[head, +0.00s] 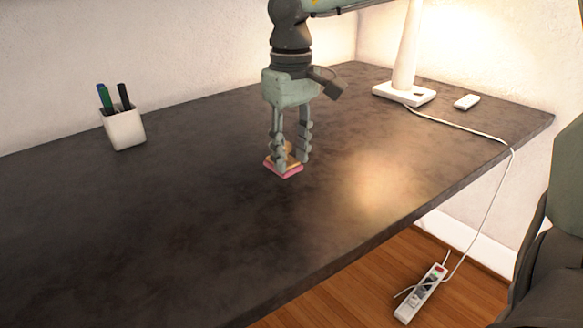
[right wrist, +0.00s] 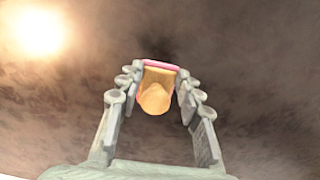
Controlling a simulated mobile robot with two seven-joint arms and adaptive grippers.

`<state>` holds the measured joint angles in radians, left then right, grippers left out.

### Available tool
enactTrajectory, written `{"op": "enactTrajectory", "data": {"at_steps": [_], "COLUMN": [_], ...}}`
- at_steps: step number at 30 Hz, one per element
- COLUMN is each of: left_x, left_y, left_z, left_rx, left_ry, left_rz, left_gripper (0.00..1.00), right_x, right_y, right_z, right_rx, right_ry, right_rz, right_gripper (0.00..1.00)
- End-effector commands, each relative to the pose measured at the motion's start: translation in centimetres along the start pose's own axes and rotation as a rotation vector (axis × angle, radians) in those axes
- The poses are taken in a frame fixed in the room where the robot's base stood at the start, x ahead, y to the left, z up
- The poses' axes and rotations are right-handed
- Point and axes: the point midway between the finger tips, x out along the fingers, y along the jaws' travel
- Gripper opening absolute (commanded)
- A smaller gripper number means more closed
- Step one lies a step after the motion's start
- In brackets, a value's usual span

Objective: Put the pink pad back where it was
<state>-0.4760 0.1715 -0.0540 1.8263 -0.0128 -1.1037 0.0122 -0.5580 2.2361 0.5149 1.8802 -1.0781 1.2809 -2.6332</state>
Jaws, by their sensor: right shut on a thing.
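The pink pad (head: 287,174) is low at the middle of the dark table, between the fingertips of my right gripper (head: 291,160). An orange-tan piece lies directly over the pink layer. In the right wrist view the pad shows as a pink strip (right wrist: 161,66) at the far end of the orange-tan piece (right wrist: 155,92). The right gripper (right wrist: 160,88) points down and is shut on the pad, a finger on each side. The fingers partly hide it in the head view. I cannot tell whether it touches the table. My left gripper is not in view.
A white pen cup (head: 124,129) with several pens stands at the back left. A white lamp (head: 404,93) and a small white block (head: 467,102) are at the back right. A cable runs over the table's right edge to a power strip (head: 421,294) on the floor.

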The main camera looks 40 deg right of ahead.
Motion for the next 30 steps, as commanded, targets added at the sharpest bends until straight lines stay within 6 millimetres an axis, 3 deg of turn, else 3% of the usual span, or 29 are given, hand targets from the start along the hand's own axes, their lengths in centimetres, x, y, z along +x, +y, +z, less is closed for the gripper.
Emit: {"op": "enactTrajectory", "data": {"at_steps": [10, 23, 24, 28, 30], "left_x": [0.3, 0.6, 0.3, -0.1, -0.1], "left_y": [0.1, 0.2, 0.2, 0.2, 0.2], "left_z": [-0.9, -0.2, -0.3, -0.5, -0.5], "left_rx": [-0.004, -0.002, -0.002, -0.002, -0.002], "left_ry": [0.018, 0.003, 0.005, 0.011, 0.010], "left_rz": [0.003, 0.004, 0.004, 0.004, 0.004], "left_gripper": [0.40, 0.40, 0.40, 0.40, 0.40], "right_x": [3.9, 4.4, 4.3, 4.3, 4.3], "right_y": [0.1, 0.1, 0.1, 0.1, 0.1], "right_z": [0.1, 0.1, 0.1, 0.1, 0.1], "right_rx": [-0.001, 0.000, 0.000, 0.000, 0.000], "right_ry": [-0.003, 0.000, 0.000, 0.000, 0.000], "right_rz": [0.000, 0.000, 0.000, 0.000, 0.000], "right_gripper": [0.00, 0.00, 0.39, 0.55, 0.56]}}
